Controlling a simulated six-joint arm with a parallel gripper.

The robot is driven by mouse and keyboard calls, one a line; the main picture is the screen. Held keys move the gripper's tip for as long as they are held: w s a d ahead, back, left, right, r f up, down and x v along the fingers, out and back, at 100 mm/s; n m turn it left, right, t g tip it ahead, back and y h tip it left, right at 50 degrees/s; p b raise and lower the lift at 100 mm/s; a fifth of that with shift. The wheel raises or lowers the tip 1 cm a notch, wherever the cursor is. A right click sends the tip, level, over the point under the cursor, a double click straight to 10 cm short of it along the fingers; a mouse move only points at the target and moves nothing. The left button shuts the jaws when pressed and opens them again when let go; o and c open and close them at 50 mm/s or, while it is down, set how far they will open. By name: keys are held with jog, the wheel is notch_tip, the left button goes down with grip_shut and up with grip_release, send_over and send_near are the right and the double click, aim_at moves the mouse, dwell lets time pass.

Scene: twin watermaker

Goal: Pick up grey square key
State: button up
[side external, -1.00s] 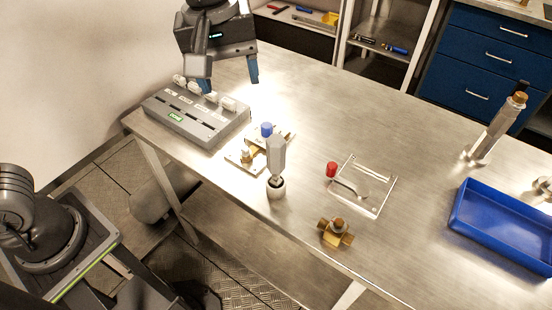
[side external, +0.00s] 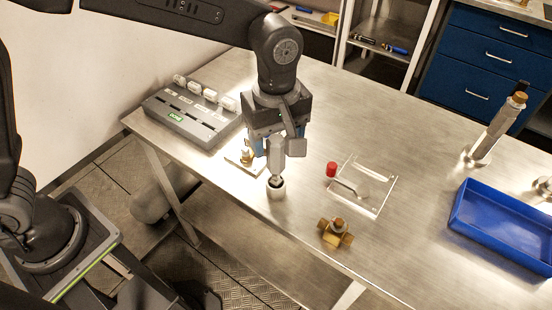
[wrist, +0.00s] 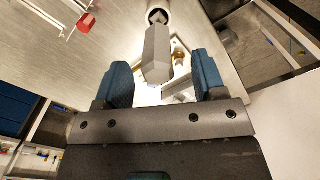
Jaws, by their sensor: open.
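The grey square key (side external: 277,158) stands upright, its block-like grey handle at the top and its lower end in a small round metal holder (side external: 276,187) near the table's front edge. My gripper (side external: 277,140) is at the height of the handle, pointing down. In the wrist view my gripper (wrist: 163,68) is open, with its blue fingers apart. The key's handle (wrist: 157,52) shows in the gap between them, with clearance on both sides. I cannot tell how deep the handle sits between the fingers. Part of the side view of the far finger is hidden.
A plate with a brass fitting (side external: 246,156) lies just behind my gripper. A grey box with white switches (side external: 190,114) is left. A clear plate with a red-knobbed lever (side external: 366,190), a brass valve (side external: 335,233) and a blue tray (side external: 500,232) are right. The table middle is clear.

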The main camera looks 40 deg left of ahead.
aim_at(278, 155)
jog(key=f, duration=0.5)
jog(key=shift+w, duration=0.3)
jog(key=c, duration=1)
